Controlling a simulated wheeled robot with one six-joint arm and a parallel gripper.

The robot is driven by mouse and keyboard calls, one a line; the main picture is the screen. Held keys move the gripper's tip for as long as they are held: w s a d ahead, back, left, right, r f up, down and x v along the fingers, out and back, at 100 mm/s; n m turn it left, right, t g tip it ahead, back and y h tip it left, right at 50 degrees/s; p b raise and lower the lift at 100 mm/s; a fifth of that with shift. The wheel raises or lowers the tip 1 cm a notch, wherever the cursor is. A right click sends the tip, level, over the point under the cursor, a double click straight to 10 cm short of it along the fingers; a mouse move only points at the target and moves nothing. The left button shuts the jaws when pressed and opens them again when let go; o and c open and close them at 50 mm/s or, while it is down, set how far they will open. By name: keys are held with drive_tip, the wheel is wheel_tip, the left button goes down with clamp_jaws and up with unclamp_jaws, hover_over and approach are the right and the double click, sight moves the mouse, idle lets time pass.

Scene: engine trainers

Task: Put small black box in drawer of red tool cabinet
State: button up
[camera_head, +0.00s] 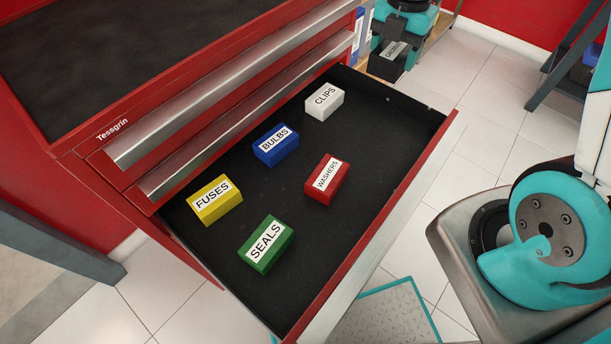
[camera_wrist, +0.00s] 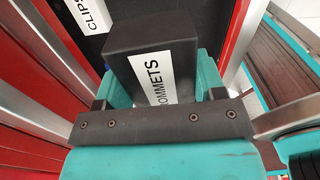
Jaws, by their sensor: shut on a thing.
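The small black box (camera_wrist: 135,38) has a white label with "OMMETS" readable in the wrist view. My gripper (camera_wrist: 162,82) is shut on it, with a teal finger on each side. In the head view, the black box (camera_head: 385,66) and my gripper (camera_head: 400,38) are at the top, by the far end of the open drawer. The drawer (camera_head: 375,120) of the red tool cabinet (camera_head: 85,150) is pulled out and has a black floor. The box's height over the drawer edge is unclear.
Inside the drawer are white CLIPS (camera_head: 324,102), blue BULBS (camera_head: 276,146), red WASHERS (camera_head: 327,180), yellow FUSES (camera_head: 214,200) and green SEALS (camera_head: 266,245) boxes. Bare floor shows between them and along the drawer's front. CLIPS (camera_wrist: 90,14) lies nearest my gripper.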

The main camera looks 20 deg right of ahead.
sight(372, 134)
drive_tip(key=shift+f+n, duration=0.25)
drive_tip(key=shift+n, duration=0.25)
drive_tip(key=shift+f+n+b, duration=0.15)
drive_tip(key=shift+n+b, duration=0.15)
wheel_tip(372, 134, down, 19)
drive_tip(key=shift+f+b, duration=0.2)
drive_tip(key=shift+b, duration=0.8)
drive_tip(key=shift+f, duration=0.2)
drive_tip(key=o, duration=1)
drive_tip(key=shift+c, duration=0.2)
drive_tip(key=shift+r, duration=0.1)
drive_tip(key=shift+r, duration=0.1)
